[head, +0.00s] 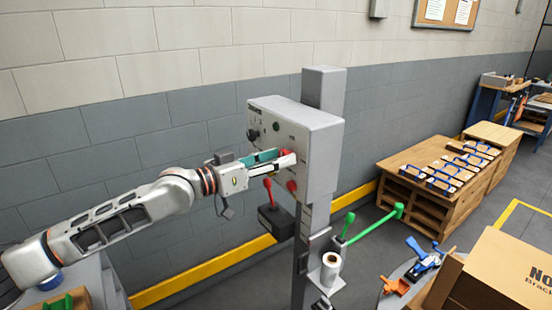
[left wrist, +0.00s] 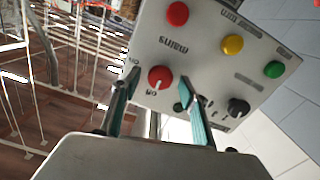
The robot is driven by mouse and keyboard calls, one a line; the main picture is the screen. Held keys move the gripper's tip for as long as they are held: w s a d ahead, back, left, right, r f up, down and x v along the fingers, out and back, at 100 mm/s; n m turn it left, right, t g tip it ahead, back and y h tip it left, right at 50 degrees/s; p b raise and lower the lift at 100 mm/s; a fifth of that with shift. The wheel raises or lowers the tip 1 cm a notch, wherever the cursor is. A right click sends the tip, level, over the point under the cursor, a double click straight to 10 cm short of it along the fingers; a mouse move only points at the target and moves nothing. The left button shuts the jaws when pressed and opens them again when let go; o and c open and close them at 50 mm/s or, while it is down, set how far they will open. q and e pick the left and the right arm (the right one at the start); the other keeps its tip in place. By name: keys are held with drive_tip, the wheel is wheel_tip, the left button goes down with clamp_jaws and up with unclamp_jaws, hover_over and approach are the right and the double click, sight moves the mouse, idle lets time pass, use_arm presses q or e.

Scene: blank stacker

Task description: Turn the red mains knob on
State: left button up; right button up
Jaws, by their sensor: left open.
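The red mains knob (left wrist: 160,78) is on the grey control panel (left wrist: 205,65), beside the upside-down word "mains" in the left wrist view. It has a pale pointer mark; I cannot tell its setting surely. My left gripper (left wrist: 159,82) is open, with one finger on each side of the knob. Contact cannot be told. In the head view, my left gripper (head: 290,158) reaches the face of the post-mounted box (head: 315,135), and a bit of red from the knob (head: 285,152) shows behind its fingers. My right gripper is not in view.
A red button (left wrist: 178,13), a yellow button (left wrist: 232,44), a green button (left wrist: 273,69) and a black knob (left wrist: 238,107) share the panel. A red-handled lever (head: 268,190) is below my gripper. Green handles (head: 370,225) and a wooden bench (head: 440,185) are to the right.

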use_arm(q)
drive_tip(key=c, duration=1.1)
